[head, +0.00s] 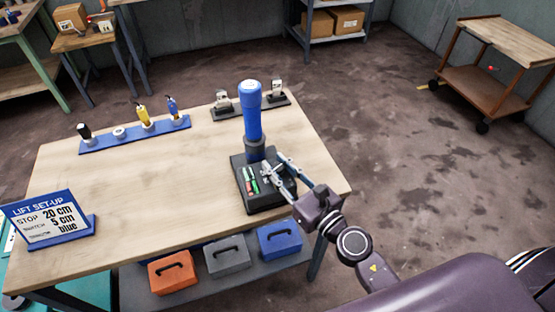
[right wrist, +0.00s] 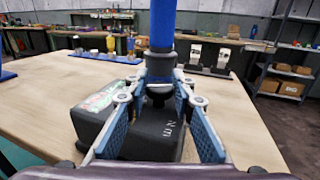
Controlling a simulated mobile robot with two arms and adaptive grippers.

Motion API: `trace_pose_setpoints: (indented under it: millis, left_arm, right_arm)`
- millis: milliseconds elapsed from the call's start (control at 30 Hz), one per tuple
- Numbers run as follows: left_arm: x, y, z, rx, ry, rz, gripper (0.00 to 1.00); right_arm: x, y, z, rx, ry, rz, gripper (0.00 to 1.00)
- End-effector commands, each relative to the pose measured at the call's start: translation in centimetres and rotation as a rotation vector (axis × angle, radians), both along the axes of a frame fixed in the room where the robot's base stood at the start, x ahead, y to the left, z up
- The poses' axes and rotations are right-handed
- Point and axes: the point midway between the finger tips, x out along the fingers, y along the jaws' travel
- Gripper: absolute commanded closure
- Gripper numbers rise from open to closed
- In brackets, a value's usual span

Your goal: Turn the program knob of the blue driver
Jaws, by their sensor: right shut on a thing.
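The blue driver (head: 252,122) stands upright in a black block (head: 266,200) near the table's right end. It has a pale top and a dark collar (head: 257,150) low on its body. My right gripper (head: 270,168) comes in from the lower right and is shut on the driver around its dark lower part. In the right wrist view the fingers (right wrist: 161,84) flank the dark collar (right wrist: 161,66) under the blue body (right wrist: 162,25). I cannot tell which part is the program knob. My left gripper is out of view.
A blue rack (head: 135,139) with several tools stands at the back left of the table. A dark holder (head: 228,109) is behind the driver. A "LIFT SET-UP" sign (head: 50,220) stands at the front left. The table's middle (head: 170,195) is clear.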

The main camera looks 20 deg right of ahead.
Motion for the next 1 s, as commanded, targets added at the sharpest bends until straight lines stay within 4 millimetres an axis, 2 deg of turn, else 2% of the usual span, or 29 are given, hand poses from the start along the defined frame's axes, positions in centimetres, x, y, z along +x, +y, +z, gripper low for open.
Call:
trace_pose_setpoints:
  millis: [200,700,733,833,1000]
  left_arm:
    - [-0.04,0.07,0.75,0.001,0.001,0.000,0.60]
    - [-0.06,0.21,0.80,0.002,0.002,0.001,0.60]
    - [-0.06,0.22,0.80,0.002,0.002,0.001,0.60]
    - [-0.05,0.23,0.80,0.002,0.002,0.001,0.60]
    - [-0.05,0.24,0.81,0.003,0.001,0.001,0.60]
  right_arm:
    - [0.02,0.02,0.06,0.002,0.001,-0.065,1.00]
    - [0.03,-0.01,-0.04,0.000,0.000,-0.081,1.00]
    - [0.03,-0.01,-0.04,0.000,0.000,-0.081,0.74]
    - [0.03,-0.01,-0.04,0.000,0.000,-0.081,0.63]
    - [0.03,0.00,-0.04,0.000,0.000,-0.080,0.62]
